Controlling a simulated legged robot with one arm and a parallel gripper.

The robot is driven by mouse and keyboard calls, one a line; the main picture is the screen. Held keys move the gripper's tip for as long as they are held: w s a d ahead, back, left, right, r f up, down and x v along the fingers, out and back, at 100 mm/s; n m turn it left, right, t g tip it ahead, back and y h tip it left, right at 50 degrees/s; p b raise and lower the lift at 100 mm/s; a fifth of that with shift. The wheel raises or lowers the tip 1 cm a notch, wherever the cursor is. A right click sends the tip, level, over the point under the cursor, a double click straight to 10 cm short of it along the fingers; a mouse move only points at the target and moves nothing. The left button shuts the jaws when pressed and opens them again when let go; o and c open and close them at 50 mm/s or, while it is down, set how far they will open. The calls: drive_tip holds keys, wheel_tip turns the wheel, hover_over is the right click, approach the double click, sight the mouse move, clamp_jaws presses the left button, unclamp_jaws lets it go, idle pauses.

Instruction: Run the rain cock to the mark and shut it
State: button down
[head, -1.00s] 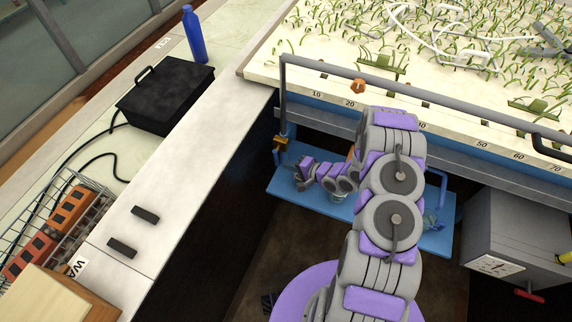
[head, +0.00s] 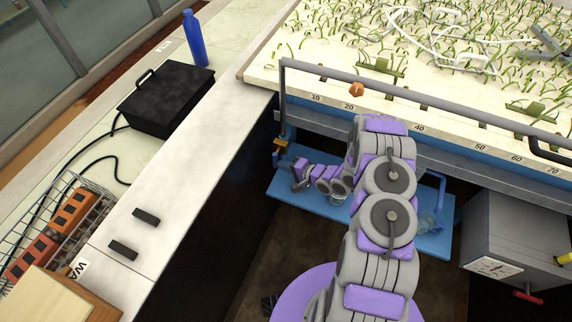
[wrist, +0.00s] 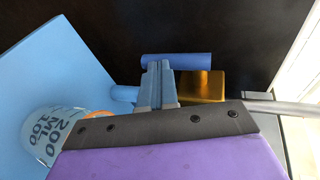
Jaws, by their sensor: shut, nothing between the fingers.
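The brass cock (head: 280,147) sits on the pipe at the left end of the blue shelf. In the wrist view its gold body (wrist: 203,86) lies just right of my fingers, with a blue bar-shaped handle (wrist: 192,60) beyond them. My gripper (wrist: 158,82) is shut and empty, its fingertips close against the handle; I cannot tell if they touch. In the head view my gripper (head: 296,168) is just right of and below the cock. A beaker (wrist: 48,138) marked 200 and 100 ML stands on the shelf; it also shows beside my arm (head: 338,192). Its liquid level is not visible.
The blue shelf (head: 285,190) is below the sand flume (head: 265,65), with a grey pipe (head: 420,108) along its edge. An orange marker (head: 356,89) is near 20 on the scale. A grey clock box (head: 510,230) stands right. A black case (head: 165,97) and blue bottle (head: 194,40) are left.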

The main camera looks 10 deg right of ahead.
drive_tip(key=shift+w+a+f+t+y, duration=0.1)
drive_tip(key=shift+t+y, duration=0.2)
drive_tip(key=shift+t, duration=0.1)
drive_tip(key=shift+a, duration=0.1)
drive_tip(key=p+v, duration=0.1)
drive_tip(key=v, duration=0.7)
drive_tip(key=shift+d+f, duration=0.2)
